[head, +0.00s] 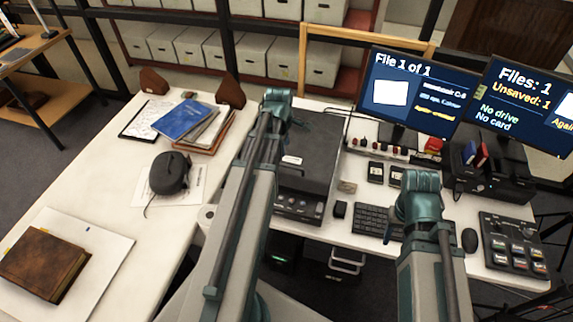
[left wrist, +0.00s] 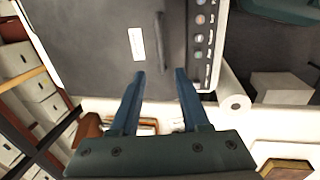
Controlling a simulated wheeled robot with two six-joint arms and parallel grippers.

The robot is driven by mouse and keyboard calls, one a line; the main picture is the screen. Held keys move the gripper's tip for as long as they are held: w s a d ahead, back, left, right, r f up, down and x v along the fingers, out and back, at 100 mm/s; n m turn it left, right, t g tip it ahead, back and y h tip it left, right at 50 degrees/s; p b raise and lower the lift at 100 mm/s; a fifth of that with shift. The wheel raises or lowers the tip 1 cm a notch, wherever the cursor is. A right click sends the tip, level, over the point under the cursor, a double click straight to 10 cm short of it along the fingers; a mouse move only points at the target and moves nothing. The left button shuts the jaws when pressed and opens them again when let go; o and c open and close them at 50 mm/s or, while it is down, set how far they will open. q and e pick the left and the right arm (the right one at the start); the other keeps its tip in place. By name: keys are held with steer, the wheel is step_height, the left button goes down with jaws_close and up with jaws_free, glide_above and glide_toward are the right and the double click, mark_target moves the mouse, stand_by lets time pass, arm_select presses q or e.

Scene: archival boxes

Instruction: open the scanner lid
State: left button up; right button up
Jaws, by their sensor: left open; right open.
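The scanner (head: 316,150) is a dark flat box on the desk behind my left arm, with its lid lying shut. Its front control strip (head: 297,205) faces me. In the left wrist view the dark lid (left wrist: 95,50) carries a white label, and a dark raised bar (left wrist: 160,50) runs between the label and the buttons. My left gripper (left wrist: 160,75) is open and empty, its fingertips near the lid's side edge and the bar's near end.
Left of the scanner lie blue folders (head: 184,119), a black rounded device (head: 171,173) and a brown book (head: 43,263). To the right are a keyboard (head: 373,219), two monitors (head: 407,92) and a button panel (head: 515,246). A white roll (head: 207,216) sits near the scanner's front left corner.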

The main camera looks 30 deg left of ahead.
mark_target(287, 166)
arm_select(q)
steer(key=f+b, duration=0.3)
steer(key=f, duration=0.1)
steer(key=w+f+b, duration=0.1)
steer(key=f+b, duration=0.3)
steer(key=w+f+b, duration=0.1)
steer(key=f+b, duration=0.3)
steer(key=shift+w+a, duration=0.15)
steer(key=shift+a, duration=0.05)
steer(key=shift+c, duration=0.2)
jaws_close()
steer(key=shift+r, duration=0.1)
stand_by(0.8)
